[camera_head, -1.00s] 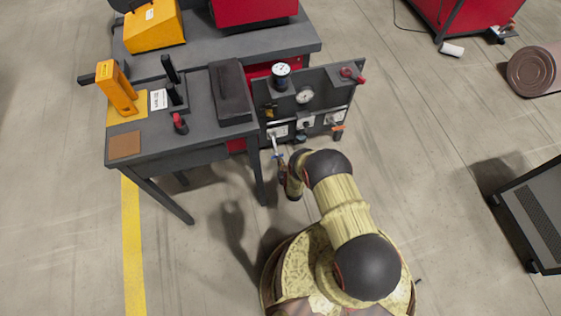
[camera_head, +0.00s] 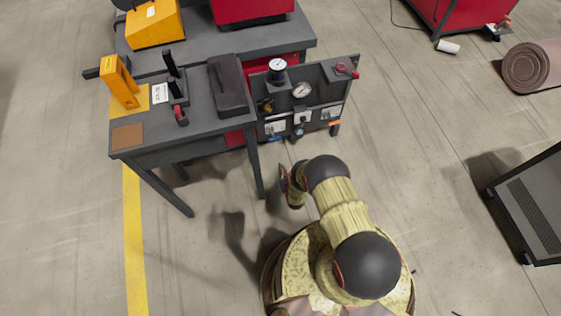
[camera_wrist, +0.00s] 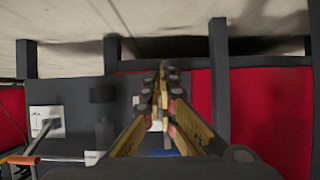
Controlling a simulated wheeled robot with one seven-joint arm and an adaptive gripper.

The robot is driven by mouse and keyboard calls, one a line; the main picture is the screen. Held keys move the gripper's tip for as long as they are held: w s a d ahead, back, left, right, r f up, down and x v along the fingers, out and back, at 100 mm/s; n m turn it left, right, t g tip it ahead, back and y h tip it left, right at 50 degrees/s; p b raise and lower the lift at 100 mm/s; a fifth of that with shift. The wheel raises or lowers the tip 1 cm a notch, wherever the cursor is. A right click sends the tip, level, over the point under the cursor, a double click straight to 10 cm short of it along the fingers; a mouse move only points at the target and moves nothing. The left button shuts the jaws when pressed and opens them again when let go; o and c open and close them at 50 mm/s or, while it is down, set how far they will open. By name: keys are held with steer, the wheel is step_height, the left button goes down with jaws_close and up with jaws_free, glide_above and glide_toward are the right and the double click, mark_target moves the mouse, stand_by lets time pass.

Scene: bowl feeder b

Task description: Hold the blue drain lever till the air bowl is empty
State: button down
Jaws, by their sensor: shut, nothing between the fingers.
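In the wrist view the two fingers of my gripper (camera_wrist: 165,72) meet at the tips with nothing between them. A small blue piece (camera_wrist: 166,153), perhaps the drain lever, shows low behind the finger bases, mostly hidden. In the head view my gripper is small, in front of and below the grey air panel (camera_head: 330,87), apart from it as far as I can see.
Two round gauges (camera_head: 301,90) (camera_head: 277,65), a red knob (camera_head: 355,74) and an orange handle (camera_head: 335,123) are on the panel. A grey workbench (camera_head: 195,130) stands left, its legs near my arm.

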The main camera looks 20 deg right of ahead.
steer(key=shift+s+f, duration=0.55)
steer(key=shift+s, duration=0.05)
stand_by(0.6)
steer(key=shift+s, duration=0.1)
